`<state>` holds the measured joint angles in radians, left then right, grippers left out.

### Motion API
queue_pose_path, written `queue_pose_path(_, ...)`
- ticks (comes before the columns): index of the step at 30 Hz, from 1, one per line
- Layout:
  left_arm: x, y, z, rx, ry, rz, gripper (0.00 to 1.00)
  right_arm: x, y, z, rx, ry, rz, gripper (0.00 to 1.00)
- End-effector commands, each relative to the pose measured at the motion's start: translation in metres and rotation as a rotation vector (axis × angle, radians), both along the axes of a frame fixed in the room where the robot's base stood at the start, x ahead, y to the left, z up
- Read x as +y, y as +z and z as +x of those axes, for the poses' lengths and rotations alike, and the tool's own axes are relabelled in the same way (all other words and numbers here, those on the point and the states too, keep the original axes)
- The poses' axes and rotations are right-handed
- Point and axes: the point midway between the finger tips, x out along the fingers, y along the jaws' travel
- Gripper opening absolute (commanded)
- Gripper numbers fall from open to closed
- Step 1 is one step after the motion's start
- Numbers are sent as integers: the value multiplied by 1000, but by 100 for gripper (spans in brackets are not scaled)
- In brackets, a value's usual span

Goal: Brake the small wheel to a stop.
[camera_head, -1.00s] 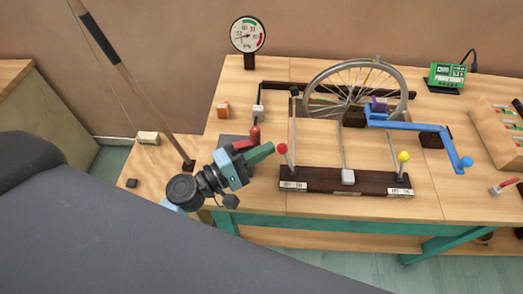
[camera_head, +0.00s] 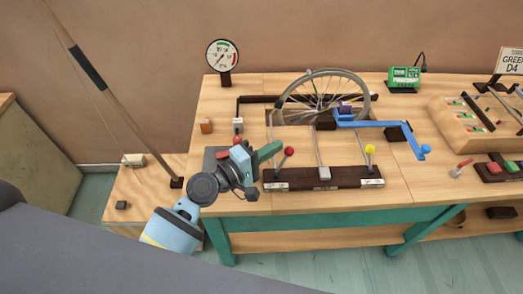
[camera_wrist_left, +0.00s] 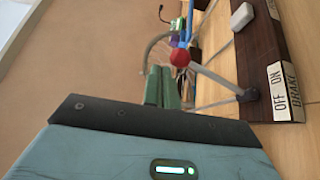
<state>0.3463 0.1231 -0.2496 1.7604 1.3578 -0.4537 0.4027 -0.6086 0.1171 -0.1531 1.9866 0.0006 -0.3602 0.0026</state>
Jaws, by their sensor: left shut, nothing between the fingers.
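A spoked wheel (camera_head: 368,92) stands upright in a slot in the bench; I cannot tell whether it is turning. In front, a dark lever base (camera_head: 325,178) carries a red-knobbed lever (camera_head: 289,151), leaning right, and a yellow-knobbed lever (camera_head: 370,149). The wrist view shows the red knob (camera_wrist_left: 180,57) and a label reading OFF, ON and BRAKE (camera_wrist_left: 284,93). My left gripper (camera_head: 272,150) is shut and empty, its green fingertips just left of the red knob. In the wrist view the fingers (camera_wrist_left: 162,86) look close to it; contact is unclear.
A round gauge (camera_head: 222,56) stands behind left. A blue crank arm (camera_head: 385,125) is right of the wheel. A tall wooden pole (camera_head: 100,85) stands left. A green display box (camera_head: 404,79) and a sloped wooden box (camera_head: 470,125) are at the right.

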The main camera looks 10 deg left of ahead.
Motion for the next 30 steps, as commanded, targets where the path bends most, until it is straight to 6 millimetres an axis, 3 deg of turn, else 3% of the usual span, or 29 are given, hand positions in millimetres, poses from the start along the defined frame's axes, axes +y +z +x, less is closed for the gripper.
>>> queue_pose_path(10,-15,1,4,1,0,-1,0,1,1,3,-5,-3,3,36)
queue_pose_path(30,-18,1,5,1,0,-1,0,2,1,3,-6,-7,6,36)
